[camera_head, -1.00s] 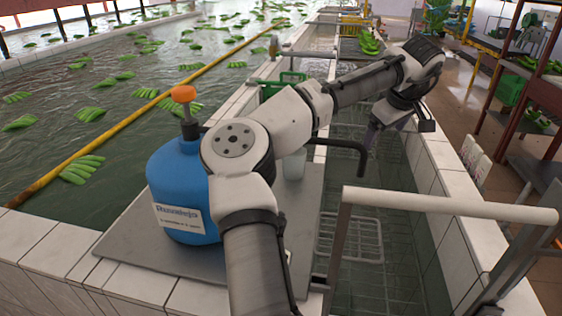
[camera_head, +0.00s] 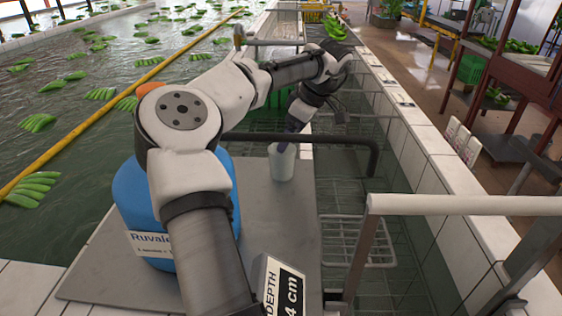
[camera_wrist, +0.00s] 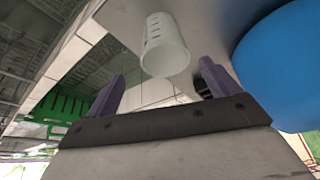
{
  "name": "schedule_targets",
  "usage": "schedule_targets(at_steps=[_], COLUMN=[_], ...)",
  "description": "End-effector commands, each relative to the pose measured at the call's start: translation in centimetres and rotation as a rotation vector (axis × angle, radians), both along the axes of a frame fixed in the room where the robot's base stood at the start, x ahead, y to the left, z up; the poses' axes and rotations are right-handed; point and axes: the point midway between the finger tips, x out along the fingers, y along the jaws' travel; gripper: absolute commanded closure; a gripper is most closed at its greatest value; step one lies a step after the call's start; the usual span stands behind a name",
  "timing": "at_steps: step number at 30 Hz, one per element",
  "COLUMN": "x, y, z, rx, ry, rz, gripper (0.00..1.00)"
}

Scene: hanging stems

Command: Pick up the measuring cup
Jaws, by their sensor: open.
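The measuring cup (camera_head: 282,163) is a translucent whitish cup standing upright on the grey board (camera_head: 268,228) in the head view, to the right of the blue jug. It also shows in the wrist view (camera_wrist: 163,50), with dark graduation marks on its side. My gripper (camera_head: 288,140) reaches down at the cup's upper edge in the head view, its purple fingers partly overlapping it there. In the wrist view my gripper (camera_wrist: 162,82) is open and empty, with the cup beyond and between the two purple fingers. I cannot tell whether a finger touches the cup.
The blue jug (camera_head: 142,212) stands left of the cup, partly hidden by my arm. A dark bent pipe (camera_head: 330,140) runs behind the cup. A black-and-white depth sign (camera_head: 285,288) is at the front. A rail (camera_head: 450,205) and a water channel lie to the right.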

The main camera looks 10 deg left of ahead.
Motion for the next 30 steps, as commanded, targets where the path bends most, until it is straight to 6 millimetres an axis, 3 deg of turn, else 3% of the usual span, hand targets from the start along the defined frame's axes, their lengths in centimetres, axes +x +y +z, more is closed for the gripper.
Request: schedule_targets(at_steps=[4,13,21,30], x=[0.2,0.0,-0.2,-0.1], y=[0.9,1.8,3.2,3.5], z=[-2.0,-3.9,-7.1,-7.9], rx=[0.0,0.002,0.0,0.0], ry=[0.0,0.001,0.0,-0.002], rz=[0.0,-0.001,-0.001,-0.001], gripper=[0.12,0.12,0.12,0.12])
